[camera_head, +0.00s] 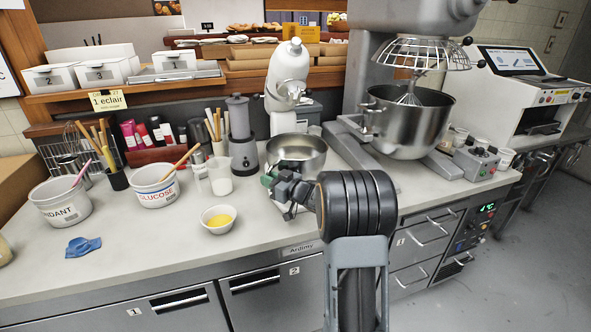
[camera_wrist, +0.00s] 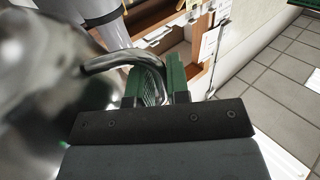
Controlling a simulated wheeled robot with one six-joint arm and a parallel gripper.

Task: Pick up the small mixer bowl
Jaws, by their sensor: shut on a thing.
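The small mixer bowl (camera_head: 297,155) is shiny steel and looks upright, in front of the small white mixer (camera_head: 289,75) at the middle of the counter. My gripper (camera_head: 270,181) is at the bowl's near left side, with green fingers. In the wrist view the bowl (camera_wrist: 38,95) fills the left, blurred and close. Its bent metal handle (camera_wrist: 118,60) runs between the green fingers of my gripper (camera_wrist: 163,82), which is shut on it. My arm hides the bowl's lower part, so I cannot tell whether it touches the counter.
A white bowl of yellow liquid (camera_head: 218,219), a beaker (camera_head: 220,177) and a grey blender (camera_head: 241,140) stand left of the bowl. The large mixer's bowl (camera_head: 408,125) is on the right. A glucose tub (camera_head: 155,187) and blue cloth (camera_head: 83,247) are farther left. The counter's front left is mostly clear.

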